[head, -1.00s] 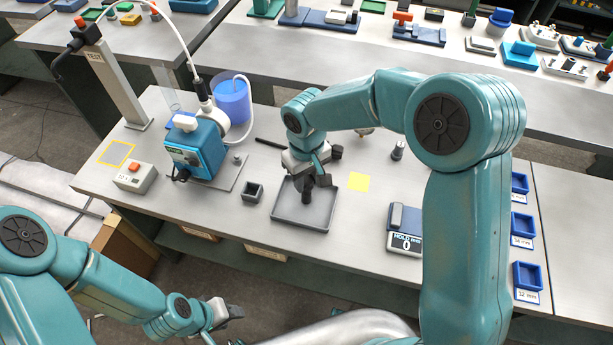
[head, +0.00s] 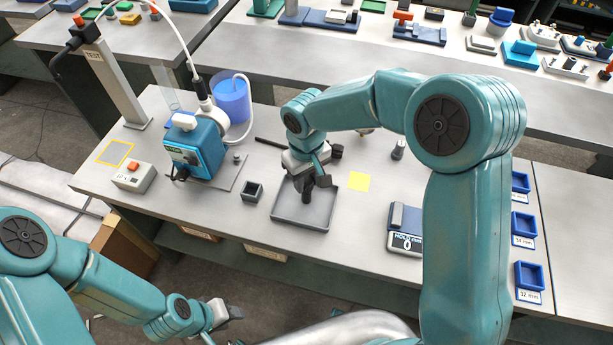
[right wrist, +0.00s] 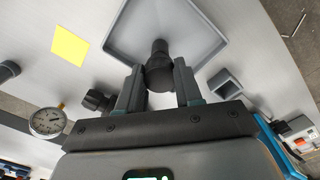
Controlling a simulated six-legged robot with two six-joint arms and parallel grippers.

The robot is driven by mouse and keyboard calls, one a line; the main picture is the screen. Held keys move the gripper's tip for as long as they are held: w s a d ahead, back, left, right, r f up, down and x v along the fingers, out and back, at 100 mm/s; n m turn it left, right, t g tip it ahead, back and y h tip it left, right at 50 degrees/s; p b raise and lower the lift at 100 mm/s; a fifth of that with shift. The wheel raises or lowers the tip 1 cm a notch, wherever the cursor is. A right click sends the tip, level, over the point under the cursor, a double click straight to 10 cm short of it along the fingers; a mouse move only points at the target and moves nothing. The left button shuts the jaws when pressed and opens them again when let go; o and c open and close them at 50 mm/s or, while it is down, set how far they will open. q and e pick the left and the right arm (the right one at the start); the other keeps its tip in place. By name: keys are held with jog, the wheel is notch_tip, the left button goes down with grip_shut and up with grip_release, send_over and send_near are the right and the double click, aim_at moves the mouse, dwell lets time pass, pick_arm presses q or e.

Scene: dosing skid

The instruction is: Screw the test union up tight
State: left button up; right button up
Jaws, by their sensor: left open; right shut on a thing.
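The test union (right wrist: 159,72) is a dark, round, stepped fitting. In the right wrist view it sits between the two fingers of my right gripper (right wrist: 158,88), over the grey tray (right wrist: 112,42). In the head view my right gripper (head: 307,184) points down above the tray (head: 290,218), shut on the dark union (head: 306,196). The arm partly covers what lies behind it, and I cannot tell how far the union's parts are screwed together. My left gripper (head: 232,312) is open and empty, off the table's front edge at the lower left.
A blue pump (head: 195,150) and a blue beaker (head: 232,100) stand left of the tray. A small dark square cup (head: 252,192) is close to the tray's left. A yellow square (head: 359,182) and a scale (head: 404,230) lie to the right. A gauge (right wrist: 47,122) shows in the wrist view.

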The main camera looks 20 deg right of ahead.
aim_at(307, 180)
jog(key=shift+f+b, duration=0.6)
jog(key=shift+f, duration=0.25)
jog(key=o, duration=1.1)
notch_tip(307, 180, up, 16)
jog(key=shift+r+p, duration=0.2)
jog(key=shift+p, duration=0.3)
